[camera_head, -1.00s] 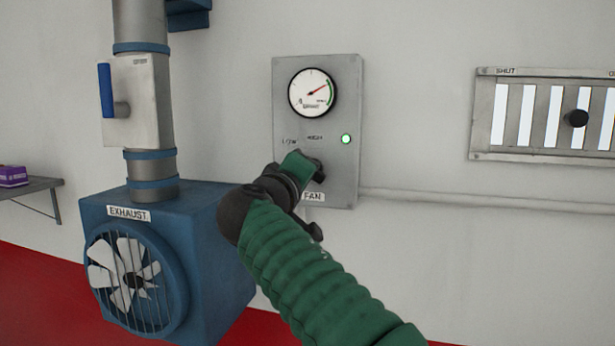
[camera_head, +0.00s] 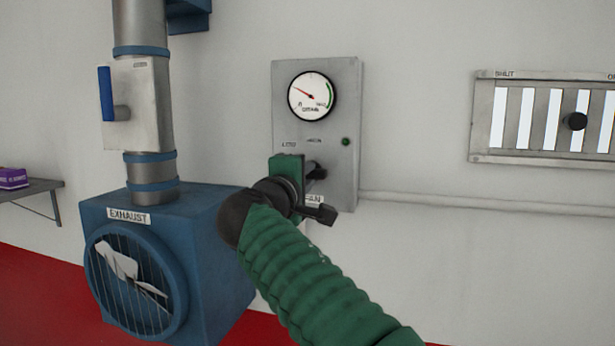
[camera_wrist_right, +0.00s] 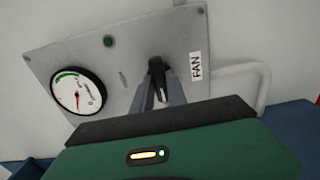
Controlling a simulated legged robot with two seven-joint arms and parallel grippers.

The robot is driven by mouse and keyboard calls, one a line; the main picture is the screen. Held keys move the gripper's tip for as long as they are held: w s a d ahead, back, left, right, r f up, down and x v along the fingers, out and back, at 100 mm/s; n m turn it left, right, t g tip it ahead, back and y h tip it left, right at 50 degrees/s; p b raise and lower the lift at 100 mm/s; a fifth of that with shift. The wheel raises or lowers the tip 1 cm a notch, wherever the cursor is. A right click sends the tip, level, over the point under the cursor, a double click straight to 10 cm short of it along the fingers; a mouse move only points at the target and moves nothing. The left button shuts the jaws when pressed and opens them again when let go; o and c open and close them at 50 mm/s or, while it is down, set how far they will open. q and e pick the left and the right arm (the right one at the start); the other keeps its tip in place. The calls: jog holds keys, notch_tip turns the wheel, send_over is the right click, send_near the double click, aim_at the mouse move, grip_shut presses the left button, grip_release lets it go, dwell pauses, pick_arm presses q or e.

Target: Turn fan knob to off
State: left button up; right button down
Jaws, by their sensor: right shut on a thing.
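The fan control panel (camera_head: 345,185) is a grey metal plate on the wall with a FAN label at its bottom. Its black knob (camera_head: 319,172) sits low on the plate, partly hidden by my right gripper; it also shows in the right wrist view (camera_wrist_right: 156,67). My right gripper (camera_wrist_right: 159,86) is shut on the knob, a finger on each side. The round gauge (camera_head: 312,96) has its red needle pointing up-left, away from the green band. The small green lamp (camera_head: 346,141) looks dark. My left gripper is out of view.
A blue exhaust fan box (camera_head: 205,240) stands to the left, below a metal duct (camera_head: 140,25) with a blue-handled lever (camera_head: 106,93). A slatted vent (camera_head: 480,140) with a black knob is at right. A pipe (camera_head: 450,201) runs right from the panel.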

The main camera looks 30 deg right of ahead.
jog(key=shift+w+a+f, duration=0.15)
jog(key=shift+f, duration=0.25)
jog(key=c, duration=1.4)
grip_release()
jog(key=shift+r, duration=0.1)
jog(key=shift+o, duration=0.4)
jog(key=shift+a, duration=0.15)
jog(key=shift+r, duration=0.1)
jog(key=shift+a, duration=0.15)
jog(key=b+v, duration=0.5)
jog(key=v, duration=1.1)
jog(key=shift+s+a+b, duration=0.2)
jog(key=shift+a+b, duration=0.15)
